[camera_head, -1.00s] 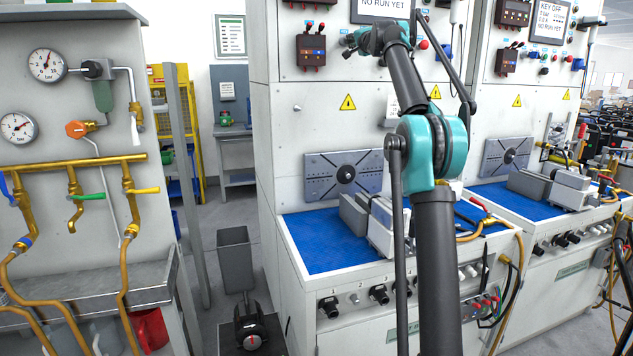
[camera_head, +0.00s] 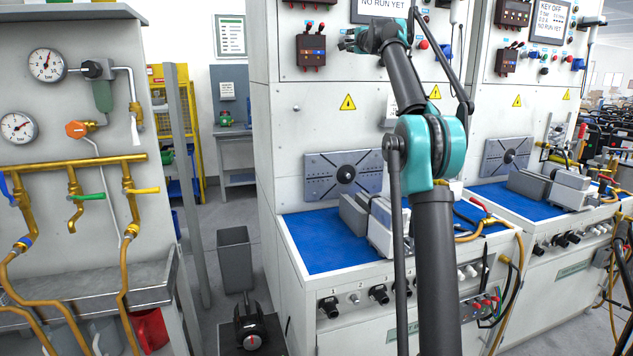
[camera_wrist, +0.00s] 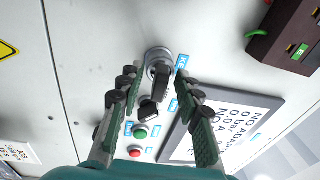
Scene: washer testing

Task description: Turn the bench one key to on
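Bench one (camera_head: 290,130) is the nearer white test bench. In the wrist view its key switch (camera_wrist: 158,56) has a round metal collar on the panel, with a black key (camera_wrist: 160,82) in it and a dark tag (camera_wrist: 147,110) hanging below. My gripper (camera_wrist: 157,80) is open, with one finger on each side of the key and visible gaps between. In the head view my gripper (camera_head: 347,42) is raised at the upper panel, and the key switch cannot be made out there.
In the wrist view, a green button (camera_wrist: 139,133) and a red button (camera_wrist: 135,153) sit below the key, and a dark box (camera_wrist: 290,35) is at upper right. The second bench's screen (camera_head: 549,20) reads "KEY OFF". A gauge panel (camera_head: 85,110) stands at left.

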